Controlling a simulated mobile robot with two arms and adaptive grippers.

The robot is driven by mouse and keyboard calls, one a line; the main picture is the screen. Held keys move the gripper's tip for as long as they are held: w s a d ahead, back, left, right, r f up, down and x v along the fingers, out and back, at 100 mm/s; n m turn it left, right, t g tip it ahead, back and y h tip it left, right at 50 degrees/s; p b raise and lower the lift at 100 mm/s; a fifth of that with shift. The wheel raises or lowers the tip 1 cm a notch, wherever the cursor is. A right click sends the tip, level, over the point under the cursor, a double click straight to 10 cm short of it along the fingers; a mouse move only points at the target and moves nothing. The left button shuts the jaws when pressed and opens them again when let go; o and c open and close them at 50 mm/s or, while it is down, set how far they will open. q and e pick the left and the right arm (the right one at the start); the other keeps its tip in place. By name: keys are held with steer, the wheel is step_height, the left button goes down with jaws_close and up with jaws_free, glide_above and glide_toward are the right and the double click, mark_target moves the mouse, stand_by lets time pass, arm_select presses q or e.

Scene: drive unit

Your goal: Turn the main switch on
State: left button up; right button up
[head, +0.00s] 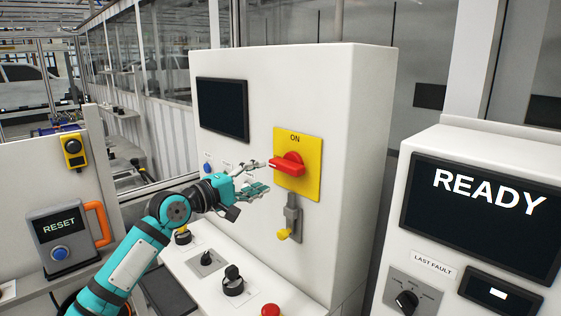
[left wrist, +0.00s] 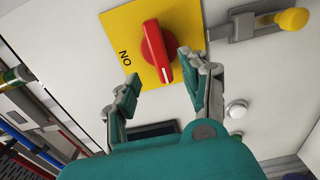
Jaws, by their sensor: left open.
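The main switch is a red rotary handle (head: 287,164) on a yellow plate (head: 311,184) marked ON, on the front of a white cabinet. In the head view the handle lies roughly level, its end pointing left. My left gripper (head: 262,177) is open in front of the handle's left end. In the left wrist view the red handle (left wrist: 156,50) shows beyond and between the spread fingers (left wrist: 160,90). The right finger looks close to the handle's side; I cannot tell if it touches. My right gripper is not in view.
A grey hasp (head: 291,215) with a yellow padlock-like piece hangs below the plate. A sloped console below carries black knobs (head: 233,281) and a red button (head: 270,310). A READY screen (head: 482,215) stands right, a RESET box (head: 62,238) left.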

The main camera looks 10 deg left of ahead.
mark_target(281, 168)
arm_select(q)
steer(key=p+x, duration=0.2)
steer(key=x, duration=0.6)
jaws_close()
